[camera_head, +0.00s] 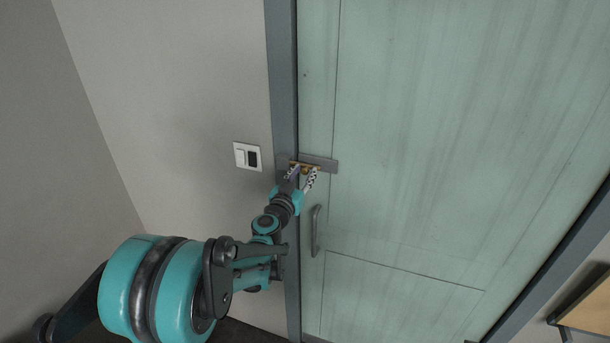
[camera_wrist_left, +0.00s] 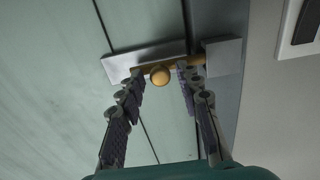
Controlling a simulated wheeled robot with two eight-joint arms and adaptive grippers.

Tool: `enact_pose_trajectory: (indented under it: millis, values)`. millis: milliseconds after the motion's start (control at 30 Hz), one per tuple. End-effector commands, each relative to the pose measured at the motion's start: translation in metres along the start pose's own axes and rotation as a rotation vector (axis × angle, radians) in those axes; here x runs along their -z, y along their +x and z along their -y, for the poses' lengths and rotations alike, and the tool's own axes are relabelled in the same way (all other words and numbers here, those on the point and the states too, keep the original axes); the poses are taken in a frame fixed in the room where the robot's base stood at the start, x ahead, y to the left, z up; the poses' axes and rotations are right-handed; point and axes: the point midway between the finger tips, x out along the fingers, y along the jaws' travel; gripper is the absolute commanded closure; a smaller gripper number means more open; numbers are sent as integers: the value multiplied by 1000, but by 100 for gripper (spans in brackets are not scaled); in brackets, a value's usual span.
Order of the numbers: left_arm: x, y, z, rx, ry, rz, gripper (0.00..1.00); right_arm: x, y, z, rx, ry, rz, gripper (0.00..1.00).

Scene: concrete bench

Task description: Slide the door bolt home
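The brass door bolt (camera_wrist_left: 197,60) lies along a grey mounting plate (camera_wrist_left: 120,66) on the green door (camera_head: 420,130). Its round knob (camera_wrist_left: 160,75) stands out toward me. A grey keeper plate (camera_wrist_left: 223,57) sits on the door frame, and the bar's end shows close to it; I cannot tell whether it is inside. In the head view the bolt plate (camera_head: 325,164) shows beside my left gripper (camera_head: 302,173). The left gripper is open, its fingers on either side of the knob with gaps visible in the left wrist view (camera_wrist_left: 161,82). My right gripper is out of view.
A grey door handle (camera_head: 316,231) is below the bolt. A white switch plate (camera_head: 247,156) is on the wall left of the grey door frame (camera_head: 283,80). A wooden-edged object (camera_head: 585,305) is at the lower right.

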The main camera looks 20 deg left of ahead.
Motion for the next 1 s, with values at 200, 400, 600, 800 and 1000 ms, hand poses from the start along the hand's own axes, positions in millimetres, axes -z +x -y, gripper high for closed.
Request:
enact_pose_trajectory:
  millis: [200,400,600,800,1000]
  values:
    - [0,0,0,0,0,0,60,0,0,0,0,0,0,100]
    - [0,-10,0,0,0,0,60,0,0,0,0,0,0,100]
    - [0,-50,0,2,0,0,60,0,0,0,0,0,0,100]
    - [0,-92,0,2,0,0,60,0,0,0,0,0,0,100]
    - [0,-116,0,1,0,0,60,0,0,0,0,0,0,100]
